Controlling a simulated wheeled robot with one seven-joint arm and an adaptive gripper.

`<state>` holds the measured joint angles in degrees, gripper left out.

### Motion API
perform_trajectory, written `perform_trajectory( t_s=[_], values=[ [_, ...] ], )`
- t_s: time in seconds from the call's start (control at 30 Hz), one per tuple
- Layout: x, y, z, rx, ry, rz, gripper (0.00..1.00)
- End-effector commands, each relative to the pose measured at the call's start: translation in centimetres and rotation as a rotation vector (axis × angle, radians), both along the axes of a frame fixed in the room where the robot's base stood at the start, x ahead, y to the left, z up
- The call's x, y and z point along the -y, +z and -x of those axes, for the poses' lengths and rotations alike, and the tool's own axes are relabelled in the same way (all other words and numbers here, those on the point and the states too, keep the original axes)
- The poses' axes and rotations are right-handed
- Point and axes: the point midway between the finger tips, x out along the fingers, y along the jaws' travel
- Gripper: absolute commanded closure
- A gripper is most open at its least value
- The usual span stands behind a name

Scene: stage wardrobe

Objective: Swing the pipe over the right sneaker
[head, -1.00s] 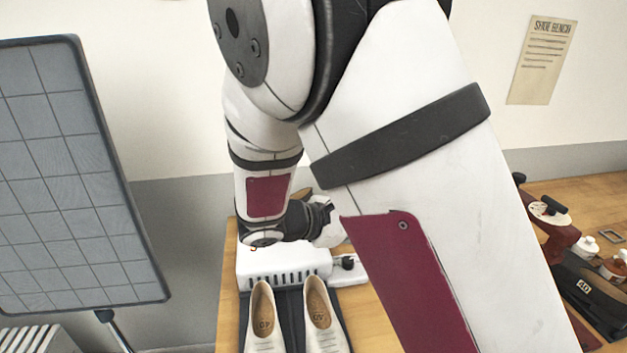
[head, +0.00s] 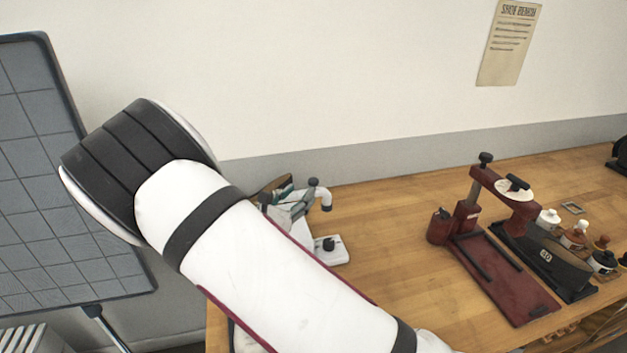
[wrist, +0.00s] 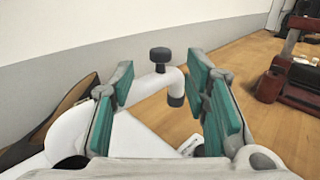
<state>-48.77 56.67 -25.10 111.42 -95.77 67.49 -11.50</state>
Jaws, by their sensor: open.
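The white pipe (head: 325,195) bends down to a dark nozzle, with a dark knob above the bend. In the wrist view the pipe (wrist: 168,77) shows between the teal-padded fingers, its bend and nozzle in the gap. My gripper (wrist: 158,84) is open around this view of the pipe; I cannot tell whether either pad touches it. In the head view my gripper (head: 288,203) is just left of the pipe. Part of the white machine (head: 332,257) with a dark knob shows below. The sneakers are hidden behind my arm.
A brown curved object (wrist: 50,118) lies left of my gripper. On the wooden bench (head: 390,235) a red press (head: 510,285) and several bottles stand to the right. Bench space between pipe and press is clear. A grid panel (head: 45,190) stands at left.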

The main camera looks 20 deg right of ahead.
Motion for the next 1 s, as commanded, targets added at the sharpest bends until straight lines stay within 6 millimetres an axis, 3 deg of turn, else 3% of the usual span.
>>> perform_trajectory(
  t_s=[0.13, 0.4, 0.87, 1.0],
  values=[
    [2.3, 0.0, -2.0, 0.001, -0.005, 0.001, 0.58],
    [5.0, 0.0, -4.9, 0.000, -0.002, -0.001, 0.58],
    [5.7, 0.0, -5.7, 0.000, -0.001, -0.001, 0.58],
    [5.7, 0.0, -5.7, 0.000, -0.001, -0.001, 0.89]
  ],
)
